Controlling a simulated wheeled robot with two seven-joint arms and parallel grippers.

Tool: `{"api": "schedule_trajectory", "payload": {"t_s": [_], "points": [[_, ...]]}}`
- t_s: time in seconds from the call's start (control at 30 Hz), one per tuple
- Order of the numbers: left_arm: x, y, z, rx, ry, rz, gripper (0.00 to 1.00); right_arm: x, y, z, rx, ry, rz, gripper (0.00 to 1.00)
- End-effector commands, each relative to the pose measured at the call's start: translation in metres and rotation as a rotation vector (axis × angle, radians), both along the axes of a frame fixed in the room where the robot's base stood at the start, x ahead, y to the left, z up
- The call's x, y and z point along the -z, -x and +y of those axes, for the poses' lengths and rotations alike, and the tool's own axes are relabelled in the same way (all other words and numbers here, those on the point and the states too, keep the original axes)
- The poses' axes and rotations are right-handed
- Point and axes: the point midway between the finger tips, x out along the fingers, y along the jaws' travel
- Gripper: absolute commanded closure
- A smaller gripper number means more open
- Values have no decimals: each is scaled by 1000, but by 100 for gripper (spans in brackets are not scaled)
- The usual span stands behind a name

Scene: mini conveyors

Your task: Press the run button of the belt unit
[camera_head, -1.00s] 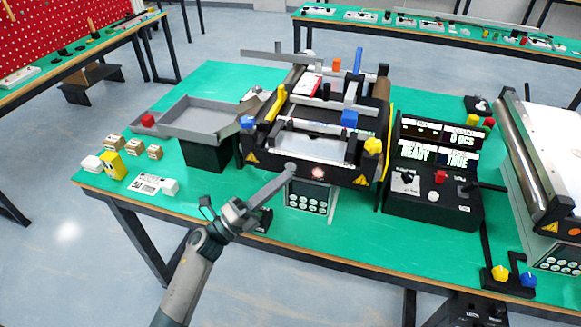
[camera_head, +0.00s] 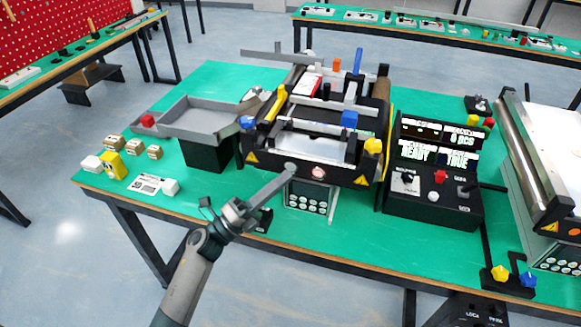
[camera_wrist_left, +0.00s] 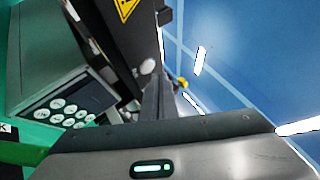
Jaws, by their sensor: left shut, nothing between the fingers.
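The belt unit (camera_head: 265,159) stands in the middle of the green table, its dark front panel towards me. A round grey button (camera_head: 291,167) and a round pinkish-lit button (camera_head: 318,172) sit on this panel; I cannot read a label on either. My left gripper (camera_head: 290,174) is shut and empty, its long fingers pointing up to the panel just below the grey button. In the left wrist view the shut fingers (camera_wrist_left: 157,98) end close to a round grey button (camera_wrist_left: 147,66); I cannot tell whether they touch. My right gripper is not in view.
A keypad box (camera_head: 310,198) sits under the panel, close right of my fingers. A black control box (camera_head: 432,206) with lit displays stands to the right. A grey tray (camera_head: 190,133) and small boxes (camera_head: 154,152) are on the left. The table's front edge lies below my wrist.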

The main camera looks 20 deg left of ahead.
Motion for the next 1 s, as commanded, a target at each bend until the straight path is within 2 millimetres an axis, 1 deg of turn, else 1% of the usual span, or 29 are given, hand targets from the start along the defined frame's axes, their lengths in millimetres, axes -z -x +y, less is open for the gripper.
{"api": "schedule_trajectory", "payload": {"t_s": [0.53, 1.0], "points": [[0, 0, 0, 0, 0, 0, 100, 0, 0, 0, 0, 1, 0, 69], [0, -8, 0, 0, 1, 1, 100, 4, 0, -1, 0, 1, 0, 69]]}}
